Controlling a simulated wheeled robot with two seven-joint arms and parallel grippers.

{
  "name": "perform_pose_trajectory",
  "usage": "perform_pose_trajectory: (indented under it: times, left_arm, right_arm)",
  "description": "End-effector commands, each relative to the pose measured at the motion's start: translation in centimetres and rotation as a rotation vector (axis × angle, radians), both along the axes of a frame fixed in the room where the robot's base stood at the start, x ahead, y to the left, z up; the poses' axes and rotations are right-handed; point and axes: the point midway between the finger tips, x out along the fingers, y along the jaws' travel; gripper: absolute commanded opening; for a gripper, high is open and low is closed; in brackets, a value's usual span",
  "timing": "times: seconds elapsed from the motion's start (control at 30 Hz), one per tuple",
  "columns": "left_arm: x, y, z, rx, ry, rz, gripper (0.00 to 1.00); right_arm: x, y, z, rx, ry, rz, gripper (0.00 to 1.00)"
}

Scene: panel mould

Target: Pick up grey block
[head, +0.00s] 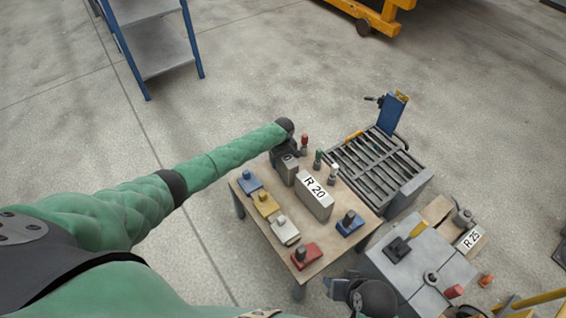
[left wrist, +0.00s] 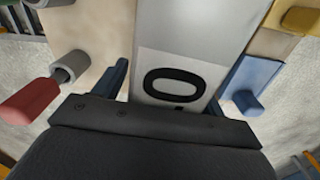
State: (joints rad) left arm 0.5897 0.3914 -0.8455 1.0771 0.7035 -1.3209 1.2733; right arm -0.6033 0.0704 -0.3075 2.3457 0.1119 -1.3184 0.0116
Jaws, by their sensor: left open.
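A light grey block (head: 313,203) marked "R 20" stands on the wooden table. In the left wrist view the grey block (left wrist: 195,28) fills the middle, with part of its label showing a "0". My left gripper (head: 287,163) is open over the table's far side, close to the block in the head view. In the left wrist view its fingers (left wrist: 168,84) appear on either side of the block; whether they touch it I cannot tell. A dark part at the bottom of the head view looks like my right gripper (head: 346,289); its jaws cannot be made out.
Blue (head: 250,183), yellow (head: 265,205), white (head: 285,232) and red (head: 305,256) knobbed blocks line the table's left edge. Another blue block (head: 350,224) sits right. Red, green and white pegs (head: 319,158) stand at the back. A slatted cart (head: 405,180) stands to the right.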

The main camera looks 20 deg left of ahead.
Motion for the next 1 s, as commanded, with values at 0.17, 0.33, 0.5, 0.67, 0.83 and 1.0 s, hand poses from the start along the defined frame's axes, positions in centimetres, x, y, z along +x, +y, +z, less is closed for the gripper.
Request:
perform_pose_trajectory:
  times: [0.17,0.33,0.5,0.67,0.83,1.0]
  left_arm:
    - [0.0,0.0,-0.1,-0.001,-0.001,0.000,0.71]
    - [0.0,0.0,-0.1,-0.001,-0.001,0.000,0.53]
    - [0.0,0.0,-0.1,-0.001,-0.001,0.000,0.20]
    - [0.1,0.0,0.0,-0.001,-0.002,-0.001,0.00]
    - [0.1,0.0,0.0,-0.001,-0.002,-0.001,0.00]
    - [0.1,-0.1,1.1,-0.001,-0.004,-0.002,0.00]
  right_arm:
    - [0.0,0.0,0.0,0.001,0.000,0.000,0.43]
    - [-0.1,0.0,0.0,0.000,0.001,0.000,0.43]
    - [-0.1,0.0,0.0,0.000,0.001,0.000,0.43]
    - [-0.1,0.0,0.0,0.000,0.001,0.000,0.43]
    - [0.0,0.0,0.0,0.000,0.001,0.000,0.43]
    - [0.0,0.0,0.0,-0.001,0.001,0.000,0.43]
